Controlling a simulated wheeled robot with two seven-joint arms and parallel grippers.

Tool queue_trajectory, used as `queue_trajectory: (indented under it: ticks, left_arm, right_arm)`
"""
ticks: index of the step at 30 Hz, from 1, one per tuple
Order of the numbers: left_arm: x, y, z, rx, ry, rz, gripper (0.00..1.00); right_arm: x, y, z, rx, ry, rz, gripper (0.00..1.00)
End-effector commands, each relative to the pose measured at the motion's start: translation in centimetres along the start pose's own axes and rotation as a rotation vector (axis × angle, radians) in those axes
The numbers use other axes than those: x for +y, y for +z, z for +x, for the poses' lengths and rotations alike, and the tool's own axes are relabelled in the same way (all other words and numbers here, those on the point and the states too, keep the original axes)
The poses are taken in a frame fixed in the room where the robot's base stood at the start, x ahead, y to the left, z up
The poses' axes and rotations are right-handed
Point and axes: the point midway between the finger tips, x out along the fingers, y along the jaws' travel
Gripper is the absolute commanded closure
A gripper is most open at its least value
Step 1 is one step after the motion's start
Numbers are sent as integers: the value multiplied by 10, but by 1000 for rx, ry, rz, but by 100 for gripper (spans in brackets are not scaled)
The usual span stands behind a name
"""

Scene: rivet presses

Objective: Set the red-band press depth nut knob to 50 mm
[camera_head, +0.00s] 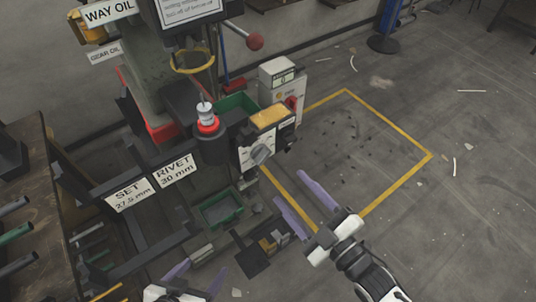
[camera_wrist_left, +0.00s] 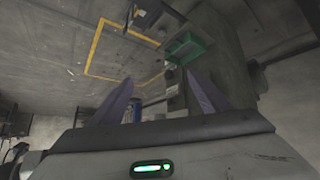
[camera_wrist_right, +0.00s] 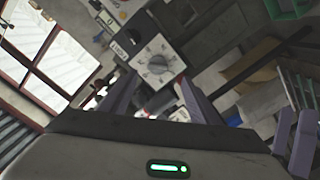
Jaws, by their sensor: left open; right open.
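The press column (camera_head: 143,75) stands at the upper left in the head view, with a red base. A white-topped cylinder (camera_head: 204,108) with a red band (camera_head: 207,126) stands upright before it. To its right, a control box carries a grey dial knob (camera_head: 262,154); a dial knob (camera_wrist_right: 156,62) also shows in the right wrist view, its scale too small to read. My right gripper (camera_head: 289,186) is open and empty, apart from the box, below and right of its knob. My left gripper (camera_head: 196,270) is open and empty at the bottom edge, well below the press.
Signs read SET 27.5 mm (camera_head: 130,195) and RIVET 30 mm (camera_head: 174,173). Green bins (camera_head: 222,210) sit around the press. A box with a small display (camera_head: 280,84) stands behind. A dark bench (camera_head: 40,240) lies left. Yellow-marked floor (camera_head: 375,135) is open at right.

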Motion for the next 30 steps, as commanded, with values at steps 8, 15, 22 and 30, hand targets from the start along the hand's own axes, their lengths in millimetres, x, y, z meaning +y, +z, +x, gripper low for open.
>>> queue_trajectory:
  ticks: [8, 15, 22, 30]
  left_arm:
    - [-4, -3, 1, 6, -6, 1, 30]
    - [-5, -15, 3, 29, -7, 5, 30]
    - [-4, -16, 4, 31, -6, 6, 30]
    - [-2, -12, 2, 23, -2, 6, 30]
  right_arm:
    - [4, -8, 36, 37, 8, -42, 44]
    - [4, -9, 79, 34, 7, -39, 44]
    - [4, -10, 102, 33, 6, -39, 44]
    - [4, -9, 104, 32, 6, -39, 44]
